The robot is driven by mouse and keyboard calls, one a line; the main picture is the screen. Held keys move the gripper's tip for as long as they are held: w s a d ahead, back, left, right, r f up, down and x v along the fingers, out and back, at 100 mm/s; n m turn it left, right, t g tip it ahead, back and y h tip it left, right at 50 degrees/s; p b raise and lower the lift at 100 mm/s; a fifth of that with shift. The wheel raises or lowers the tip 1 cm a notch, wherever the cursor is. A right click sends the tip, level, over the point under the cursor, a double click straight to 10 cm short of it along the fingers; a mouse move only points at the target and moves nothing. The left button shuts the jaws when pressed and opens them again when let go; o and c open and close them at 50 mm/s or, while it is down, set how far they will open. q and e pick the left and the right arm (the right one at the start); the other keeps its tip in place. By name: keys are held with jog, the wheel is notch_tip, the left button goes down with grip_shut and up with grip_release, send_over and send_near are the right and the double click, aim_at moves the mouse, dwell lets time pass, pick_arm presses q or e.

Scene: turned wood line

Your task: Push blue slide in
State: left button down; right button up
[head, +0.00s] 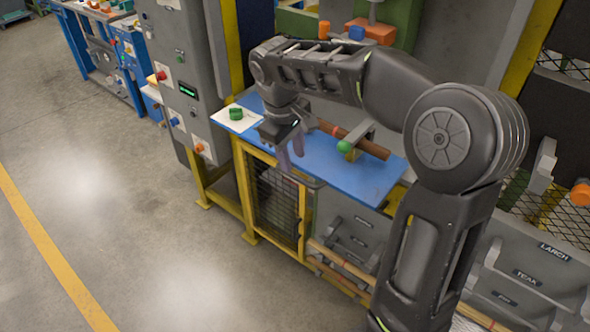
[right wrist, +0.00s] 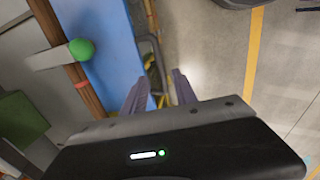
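A blue knob (head: 174,121) stands out from a white plate on the front of the grey cabinet (head: 188,60). It may be the end of the blue slide; how far it sticks out is too small to tell. My right gripper (head: 290,152) is to the right of the knob, at the front edge of the blue bench top. Its fingers point down. In the right wrist view my right gripper (right wrist: 160,80) is open, with nothing between its fingers. The knob does not show in that view. My left gripper is not in view.
A red knob (head: 161,76) and an orange knob (head: 199,147) are on the same cabinet. The blue bench top (head: 375,182) carries a brown rod (head: 372,148), a green ball (head: 343,146) and a green piece (head: 236,113) on a white sheet. Open floor lies left.

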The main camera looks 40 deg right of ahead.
aim_at(296, 176)
jog(key=f, duration=0.4)
jog(key=d+f, duration=0.1)
jog(key=f, duration=0.1)
jog(key=shift+w, duration=0.15)
jog(key=shift+c, duration=0.2)
grip_shut()
dwell(1.0)
